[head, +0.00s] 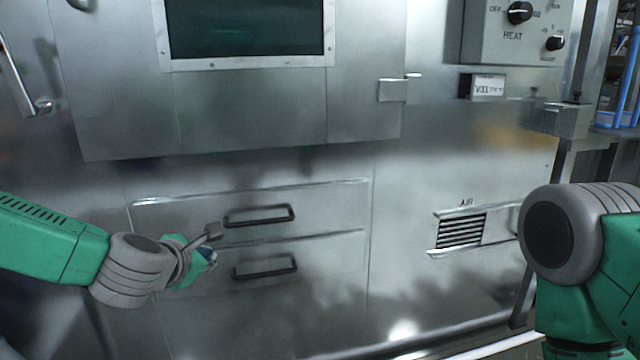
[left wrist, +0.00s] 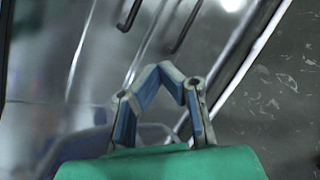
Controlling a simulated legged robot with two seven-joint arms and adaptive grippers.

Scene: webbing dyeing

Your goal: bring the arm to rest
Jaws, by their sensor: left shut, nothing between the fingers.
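My left arm comes in from the left in the head view, and its gripper (head: 212,246) is in front of the steel machine's two drawers. In the left wrist view the gripper's fingers (left wrist: 160,72) meet at their tips, with nothing between them. The upper drawer handle (head: 259,216) and the lower drawer handle (head: 265,267) are dark bars just right of the gripper in the head view. The gripper holds neither handle. My right arm (head: 580,245) shows at the right edge of the head view; its gripper is out of view.
The steel machine front fills most of the head view, with a dark window (head: 245,28) above. A heat control box (head: 515,30) is at the upper right, and an air vent (head: 461,231) is at the lower right. A long handle (head: 25,85) is at the upper left.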

